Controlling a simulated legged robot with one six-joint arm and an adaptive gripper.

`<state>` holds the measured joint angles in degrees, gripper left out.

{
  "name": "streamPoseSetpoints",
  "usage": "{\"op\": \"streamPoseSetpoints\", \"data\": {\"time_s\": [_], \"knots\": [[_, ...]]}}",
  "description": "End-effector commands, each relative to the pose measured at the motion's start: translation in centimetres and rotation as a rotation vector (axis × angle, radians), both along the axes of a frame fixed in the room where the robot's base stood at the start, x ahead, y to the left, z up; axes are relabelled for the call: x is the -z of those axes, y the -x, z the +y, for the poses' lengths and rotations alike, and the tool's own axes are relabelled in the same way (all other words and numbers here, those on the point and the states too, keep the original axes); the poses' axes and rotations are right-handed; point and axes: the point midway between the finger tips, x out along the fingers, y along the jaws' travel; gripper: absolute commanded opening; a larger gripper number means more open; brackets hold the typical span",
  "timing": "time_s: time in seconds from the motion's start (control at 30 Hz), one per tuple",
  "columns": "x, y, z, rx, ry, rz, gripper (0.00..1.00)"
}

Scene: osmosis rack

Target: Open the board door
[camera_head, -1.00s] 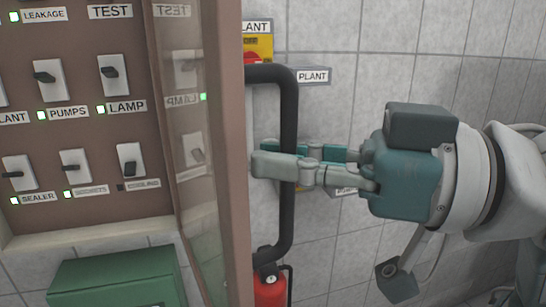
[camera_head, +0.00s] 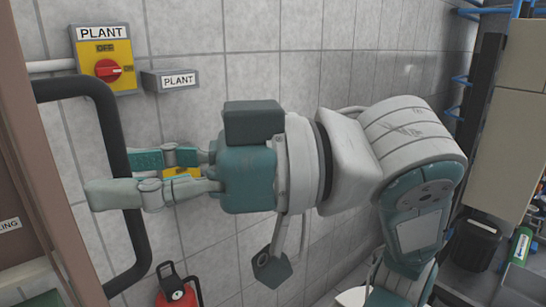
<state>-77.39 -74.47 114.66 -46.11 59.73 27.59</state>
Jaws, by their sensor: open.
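The board door (camera_head: 45,170) is a brown framed door at the left edge, cut off by the picture. Its large dark handle (camera_head: 120,185) is a thick vertical bar, bent back to the door at top and bottom. My gripper (camera_head: 118,176) is open at the handle. One pale finger lies in front of the bar and the teal finger lies behind it, so the bar runs between them. I cannot tell whether the fingers touch the bar.
A yellow PLANT switch box (camera_head: 103,60) with a red knob and a grey PLANT box (camera_head: 170,80) are on the tiled wall. A red extinguisher (camera_head: 177,290) stands below the handle. Shelving with beige boxes (camera_head: 508,135) and a green bottle (camera_head: 521,246) are at the right.

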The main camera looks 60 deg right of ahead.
Motion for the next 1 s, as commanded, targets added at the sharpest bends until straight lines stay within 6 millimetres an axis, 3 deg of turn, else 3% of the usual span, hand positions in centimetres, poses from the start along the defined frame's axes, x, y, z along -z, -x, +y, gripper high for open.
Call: {"op": "streamPoseSetpoints", "data": {"time_s": [0.6, 1.0], "knots": [[0.0, 7.9, -6.6, 0.003, -0.005, -0.001, 0.51], [0.1, 8.9, -7.3, 0.000, -0.003, 0.000, 0.51]]}}
